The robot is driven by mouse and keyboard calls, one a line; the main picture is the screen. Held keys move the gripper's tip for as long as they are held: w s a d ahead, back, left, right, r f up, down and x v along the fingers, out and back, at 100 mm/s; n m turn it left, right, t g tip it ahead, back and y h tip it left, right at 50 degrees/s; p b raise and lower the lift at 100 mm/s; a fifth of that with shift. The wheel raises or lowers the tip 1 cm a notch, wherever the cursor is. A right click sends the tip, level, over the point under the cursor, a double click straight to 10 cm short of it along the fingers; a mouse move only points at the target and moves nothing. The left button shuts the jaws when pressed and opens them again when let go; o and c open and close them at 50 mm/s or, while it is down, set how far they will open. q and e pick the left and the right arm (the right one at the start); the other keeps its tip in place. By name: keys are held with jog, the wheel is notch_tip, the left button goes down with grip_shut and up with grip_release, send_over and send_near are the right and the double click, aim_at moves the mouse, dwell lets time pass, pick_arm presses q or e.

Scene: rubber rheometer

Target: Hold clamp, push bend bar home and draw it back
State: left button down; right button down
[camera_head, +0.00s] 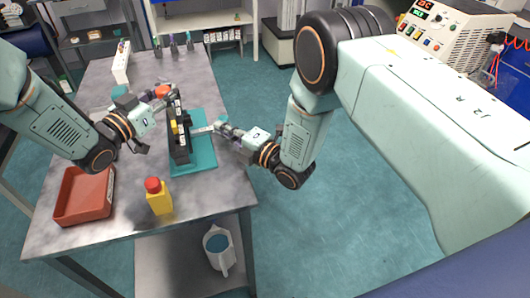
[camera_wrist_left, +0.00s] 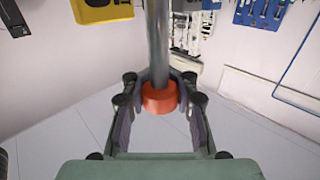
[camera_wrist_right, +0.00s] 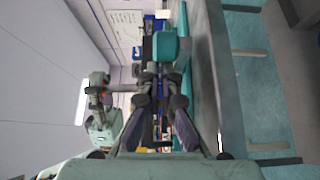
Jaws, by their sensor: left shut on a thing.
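A dark upright fixture (camera_head: 179,135) stands on a teal base plate (camera_head: 207,155) on the table. My left gripper (camera_head: 160,97) is at its upper left. In the left wrist view that gripper (camera_wrist_left: 160,100) is shut on an orange collar (camera_wrist_left: 160,98) around a grey metal rod (camera_wrist_left: 158,40); I take the collar as part of the clamp. A pale flat bar (camera_head: 203,129) sticks out from the fixture's right side, at the tips of my right gripper (camera_head: 219,127). In the right wrist view that gripper's (camera_wrist_right: 161,78) fingertips are close together; whether they grip the bar is unclear.
A white rack (camera_head: 122,62) and several dark tools (camera_head: 174,45) stand at the back. A jug (camera_head: 218,250) is on the lower shelf.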

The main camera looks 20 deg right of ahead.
pick_arm(q)
jog(key=shift+s+d+f, duration=0.1)
jog(key=shift+s+f, duration=0.05)
jog(key=shift+f, duration=0.2)
pick_arm(e)
jog(key=v, duration=1.9)
jog(key=shift+s, duration=0.25)
pick_arm(q)
jog(key=c, duration=1.6)
grip_release()
jog(key=o, duration=0.6)
jog(key=shift+r, duration=0.3)
jog(key=shift+o, duration=0.2)
